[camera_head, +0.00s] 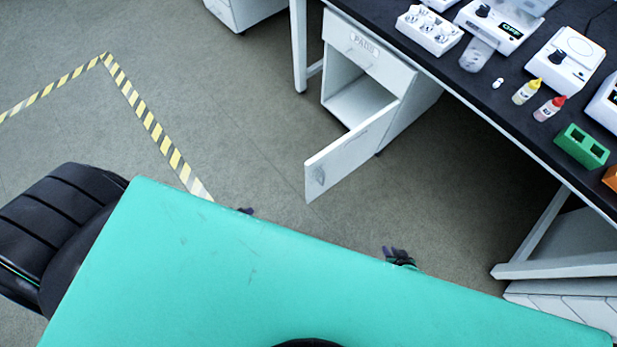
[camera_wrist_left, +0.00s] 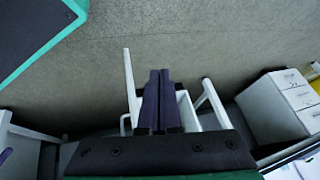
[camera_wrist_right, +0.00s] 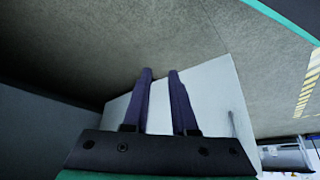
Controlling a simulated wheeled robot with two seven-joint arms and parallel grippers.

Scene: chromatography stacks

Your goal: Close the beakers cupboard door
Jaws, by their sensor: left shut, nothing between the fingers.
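The cupboard door (camera_head: 345,155) is white and stands wide open, swung out over the floor from the cabinet (camera_head: 412,110) under the dark bench. My right gripper (camera_head: 397,255) is open and empty, below and right of the door. In the right wrist view, a white panel with a handle, apparently the door (camera_wrist_right: 210,95), lies beyond its fingers.
A drawer (camera_head: 365,48) above the compartment is shut. The dark bench top (camera_head: 455,75) carries instruments, small bottles and a green block (camera_head: 581,147). A bench leg (camera_head: 530,235) stands at right. A teal surface hides most of both arms. The floor left of the door is clear.

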